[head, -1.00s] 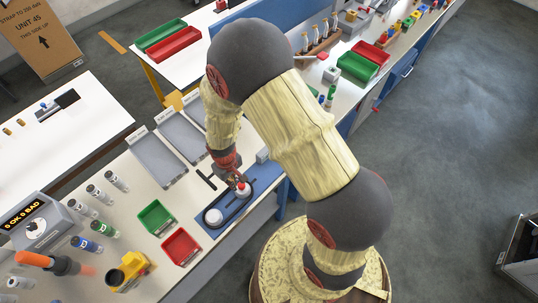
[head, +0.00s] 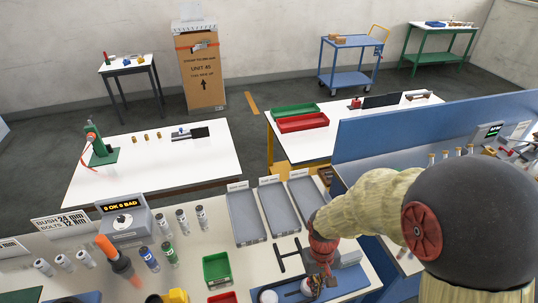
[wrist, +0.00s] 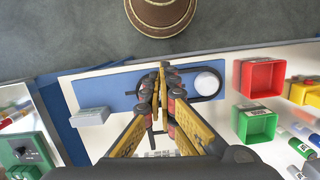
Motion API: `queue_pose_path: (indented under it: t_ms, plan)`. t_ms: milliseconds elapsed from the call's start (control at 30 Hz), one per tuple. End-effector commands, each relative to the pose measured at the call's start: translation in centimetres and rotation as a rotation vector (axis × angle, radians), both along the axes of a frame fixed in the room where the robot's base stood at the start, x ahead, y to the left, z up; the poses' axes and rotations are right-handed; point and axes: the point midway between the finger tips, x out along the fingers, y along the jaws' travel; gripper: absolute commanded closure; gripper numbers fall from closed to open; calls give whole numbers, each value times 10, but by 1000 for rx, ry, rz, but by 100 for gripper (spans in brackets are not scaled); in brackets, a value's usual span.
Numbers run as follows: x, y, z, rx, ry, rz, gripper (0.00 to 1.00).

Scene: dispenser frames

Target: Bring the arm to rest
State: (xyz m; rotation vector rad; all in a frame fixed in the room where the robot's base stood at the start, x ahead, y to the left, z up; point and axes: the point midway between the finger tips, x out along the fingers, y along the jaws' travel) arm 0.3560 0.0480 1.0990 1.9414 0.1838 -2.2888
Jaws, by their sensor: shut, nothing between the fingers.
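My gripper (head: 322,280) is at the lower middle of the head view, low over the blue mat (head: 343,283) on the near bench. In the wrist view my gripper (wrist: 163,70) has its yellow fingers closed together, with no object seen between them. Below the fingers is a black oval loop on the blue mat (wrist: 118,84). A white round piece (wrist: 206,83) lies inside the loop's end, to the right of the fingers; it also shows at the bottom of the head view (head: 268,297). The fingers hide part of the loop. My arm reaches in from the right.
A green bin (head: 217,268) and a red bin (head: 222,298) stand left of the mat. Grey trays (head: 245,217) lie behind. A black T-shaped handle (head: 290,256) and a grey block (head: 348,257) are close to my gripper. A blue partition (head: 440,130) rises behind my arm.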

Motion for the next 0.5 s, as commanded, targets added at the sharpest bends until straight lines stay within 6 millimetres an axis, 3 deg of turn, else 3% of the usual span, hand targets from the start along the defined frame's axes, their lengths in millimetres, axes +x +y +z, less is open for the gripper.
queue_pose_path:
  t_ms: [300,500]
  plan:
    - [-24,-19,64,21,-184,-80,100]
    - [-46,-32,90,37,-357,-124,100]
